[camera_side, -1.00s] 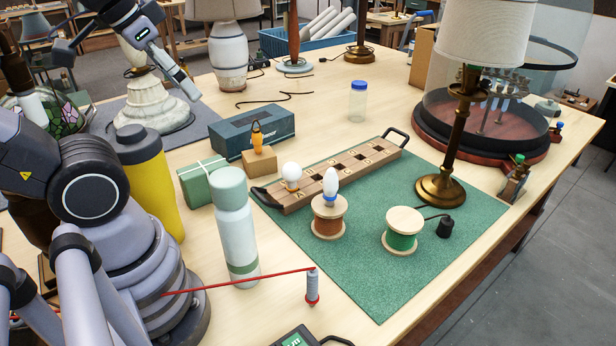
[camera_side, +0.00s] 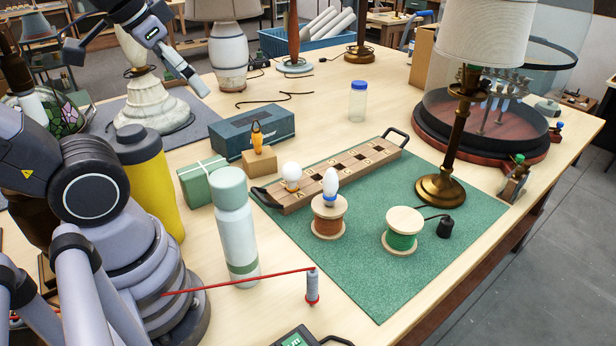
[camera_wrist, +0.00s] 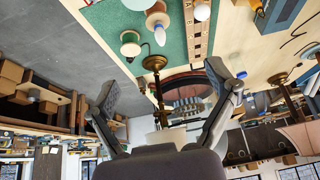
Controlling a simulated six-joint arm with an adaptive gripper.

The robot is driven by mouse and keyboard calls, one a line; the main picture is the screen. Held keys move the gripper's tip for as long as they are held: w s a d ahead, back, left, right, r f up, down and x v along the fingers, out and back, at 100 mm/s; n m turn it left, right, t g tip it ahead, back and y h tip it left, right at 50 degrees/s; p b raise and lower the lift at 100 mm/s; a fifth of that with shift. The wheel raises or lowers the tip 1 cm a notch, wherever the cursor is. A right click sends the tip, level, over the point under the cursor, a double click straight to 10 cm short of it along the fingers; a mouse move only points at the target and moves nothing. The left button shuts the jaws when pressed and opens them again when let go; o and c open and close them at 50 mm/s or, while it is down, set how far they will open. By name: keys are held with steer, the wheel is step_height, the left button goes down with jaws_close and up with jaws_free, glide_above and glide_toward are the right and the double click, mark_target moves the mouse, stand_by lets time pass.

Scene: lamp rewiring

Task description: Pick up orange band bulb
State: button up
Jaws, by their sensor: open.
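A round white bulb (camera_side: 292,172), with what looks like an orange band at its base, sits upright at the near end of the wooden rack (camera_side: 290,200). It shows partly at the top edge of the wrist view (camera_wrist: 202,11). A taller white bulb with a blue band (camera_side: 330,182) stands on a wooden spool (camera_side: 328,222) just in front of it. An amber bulb (camera_side: 257,137) stands on a small wooden block (camera_side: 259,163). My gripper (camera_wrist: 163,76) is open and empty, with its fingers spread wide. In the side view it is at top left, well away from the bulbs.
A brass lamp (camera_side: 455,150) and a green-wound spool (camera_side: 402,236) stand on the green mat (camera_side: 380,285). A pale bottle (camera_side: 237,235), a yellow bottle (camera_side: 152,180), a green box (camera_side: 203,182) and a blue box (camera_side: 245,133) stand left of the rack.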

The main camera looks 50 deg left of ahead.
steer(key=w+a+f+y, duration=0.25)
steer(key=w+a, duration=0.25)
steer(key=w, duration=0.6)
steer(key=m+t+h, duration=0.1)
steer(key=t+h, duration=0.1)
steer(key=t, duration=0.2)
glide_above(294, 172)
steer(key=s+a, duration=0.2)
steer(key=a, duration=0.1)
step_height(294, 172, down, 18)
steer(key=s+f+t, duration=0.1)
steer(key=f, duration=0.2)
steer(key=s+f+n+t+h, duration=0.1)
steer(key=f, duration=0.3)
steer(key=s+f+n+t+h, duration=0.1)
steer(key=f, duration=0.2)
steer(key=shift+f, duration=0.25)
steer(key=shift+s+f+t, duration=0.1)
steer(key=shift+f+t, duration=0.1)
steer(key=shift+t, duration=0.1)
steer(key=x, duration=0.7)
steer(key=shift+d+f, duration=0.2)
steer(key=shift+f, duration=0.05)
steer(key=shift+c, duration=0.2)
